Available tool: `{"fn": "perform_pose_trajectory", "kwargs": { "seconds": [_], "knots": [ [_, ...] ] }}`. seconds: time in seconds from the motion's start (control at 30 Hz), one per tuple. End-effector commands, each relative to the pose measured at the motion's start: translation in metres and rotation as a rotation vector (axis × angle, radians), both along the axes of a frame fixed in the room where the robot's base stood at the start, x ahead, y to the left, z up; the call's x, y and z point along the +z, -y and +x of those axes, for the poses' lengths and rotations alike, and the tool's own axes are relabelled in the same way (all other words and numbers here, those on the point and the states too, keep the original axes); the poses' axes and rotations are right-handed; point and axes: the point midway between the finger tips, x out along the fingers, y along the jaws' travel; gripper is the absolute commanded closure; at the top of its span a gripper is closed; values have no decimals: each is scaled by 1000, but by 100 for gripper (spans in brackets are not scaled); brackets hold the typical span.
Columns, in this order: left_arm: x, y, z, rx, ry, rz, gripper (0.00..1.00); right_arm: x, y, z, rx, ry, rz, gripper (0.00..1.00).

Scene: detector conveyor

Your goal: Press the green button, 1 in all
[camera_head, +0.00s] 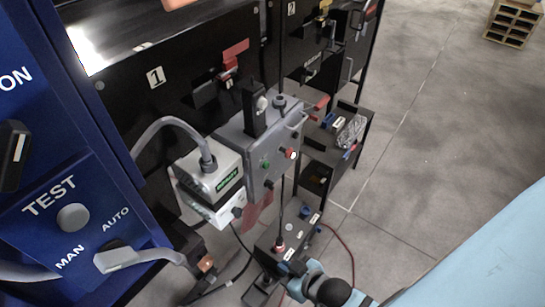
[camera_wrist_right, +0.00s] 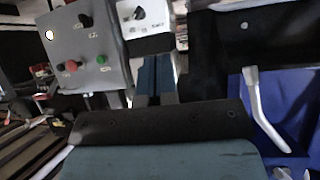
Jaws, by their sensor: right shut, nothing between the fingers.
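The green button (camera_head: 265,164) is on the front of a grey control box (camera_head: 233,128) in the middle of the head view. In the right wrist view the green button (camera_wrist_right: 102,59) is low on the grey panel (camera_wrist_right: 70,45), beside a red button (camera_wrist_right: 71,66). My right gripper (camera_head: 294,284) is low in the head view, below the box and partly hidden by its own wrist. In its wrist view the blue fingers (camera_wrist_right: 156,74) are together and empty, to the right of the green button and apart from it. My left gripper is not in view.
A white box with a knob (camera_wrist_right: 139,14) is behind the fingertips in the wrist view. A blue cabinet (camera_head: 75,190) stands at the left. Black machine panels (camera_head: 180,95) are behind the grey box. Cables hang near the box. Open floor (camera_head: 430,130) is at the right.

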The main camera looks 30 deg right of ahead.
Motion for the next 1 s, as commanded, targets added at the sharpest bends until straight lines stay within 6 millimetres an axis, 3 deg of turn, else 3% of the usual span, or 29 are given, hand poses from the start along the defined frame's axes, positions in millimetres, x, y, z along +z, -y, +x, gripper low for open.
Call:
{"fn": "perform_pose_trajectory", "kwargs": {
  "seconds": [0.43,0.57,0.77,1.0],
  "knots": [
    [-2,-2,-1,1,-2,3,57,-1,-3,-2,1,-4,6,100],
    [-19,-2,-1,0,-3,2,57,-12,2,13,-40,26,75,100],
    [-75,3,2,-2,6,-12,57,-37,30,82,-236,185,473,100],
    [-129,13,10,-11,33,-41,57,-40,99,168,-457,450,1184,100]
  ]
}}
